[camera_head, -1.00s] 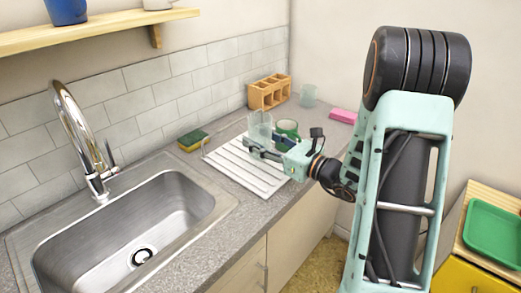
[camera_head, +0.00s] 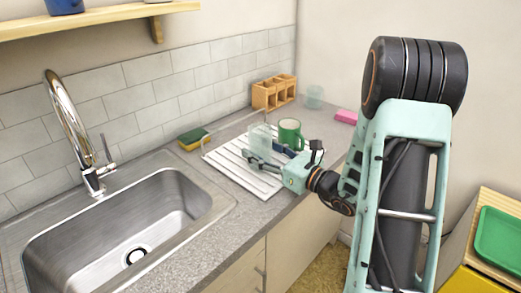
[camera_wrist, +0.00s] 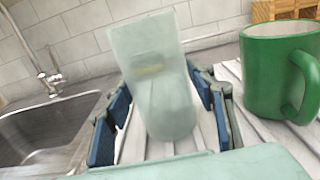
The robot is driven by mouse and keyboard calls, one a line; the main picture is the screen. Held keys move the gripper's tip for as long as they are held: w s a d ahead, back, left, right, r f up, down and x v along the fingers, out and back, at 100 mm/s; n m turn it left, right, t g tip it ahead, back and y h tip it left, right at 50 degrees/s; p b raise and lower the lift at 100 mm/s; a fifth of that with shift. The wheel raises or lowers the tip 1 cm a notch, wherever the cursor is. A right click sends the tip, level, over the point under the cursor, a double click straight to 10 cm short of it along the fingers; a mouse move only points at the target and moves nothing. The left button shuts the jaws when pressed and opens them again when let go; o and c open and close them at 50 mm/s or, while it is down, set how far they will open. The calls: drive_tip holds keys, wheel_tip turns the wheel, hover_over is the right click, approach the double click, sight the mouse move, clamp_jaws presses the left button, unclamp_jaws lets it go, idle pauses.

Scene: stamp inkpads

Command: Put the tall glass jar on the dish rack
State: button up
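The tall glass jar (camera_head: 260,138), pale and translucent, is over the dish rack (camera_head: 228,168), a white ribbed board on the counter. In the wrist view the jar (camera_wrist: 160,90) is between the two blue finger pads, with its base low near the ribs of the rack (camera_wrist: 135,143). It looks slightly tilted there; I cannot tell if its base touches. My gripper (camera_head: 268,160) is around the jar with fingers spread, and a gap shows beside the left pad in the wrist view (camera_wrist: 160,115).
A green mug (camera_head: 290,133) stands just right of the jar, close to my right finger. A wooden box (camera_head: 273,93), another glass (camera_head: 314,97) and a pink block (camera_head: 346,116) are behind. A sponge (camera_head: 193,138) lies left of the rack; the sink (camera_head: 125,225) is at the left.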

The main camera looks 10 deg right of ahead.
drive_tip(key=shift+o, duration=0.8)
drive_tip(key=shift+r, duration=0.25)
drive_tip(key=v, duration=1.2)
drive_tip(key=shift+p, duration=0.3)
drive_tip(key=shift+a, duration=0.1)
